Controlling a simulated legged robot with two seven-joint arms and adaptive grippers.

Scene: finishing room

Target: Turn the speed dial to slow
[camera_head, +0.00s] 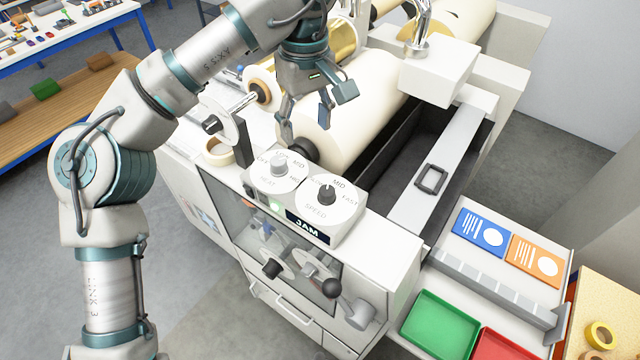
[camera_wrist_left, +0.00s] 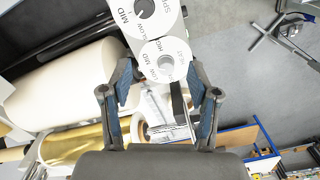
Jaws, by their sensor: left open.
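The speed dial (camera_head: 325,196) is a white disc with a black knob on the sloped control box, right of the heat dial. Its knob seems to point toward MID; the mark is small. In the left wrist view the speed dial (camera_wrist_left: 147,12) is partly cut off by the top edge, with MID and SLOW readable. My left gripper (camera_head: 307,107) is open and empty, above and behind the control box, in front of the large cream roll. In the left wrist view its fingers (camera_wrist_left: 160,95) are spread wide, below the heat dial in the picture. My right gripper is out of view.
The heat dial (camera_head: 278,168) with its grey knob is close beside the speed dial. The large cream roll (camera_head: 345,115) lies behind the box. A JAM panel (camera_head: 307,228) is on the box front, with a crank handle (camera_head: 345,297) below. Green tray (camera_head: 440,325) stands at right.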

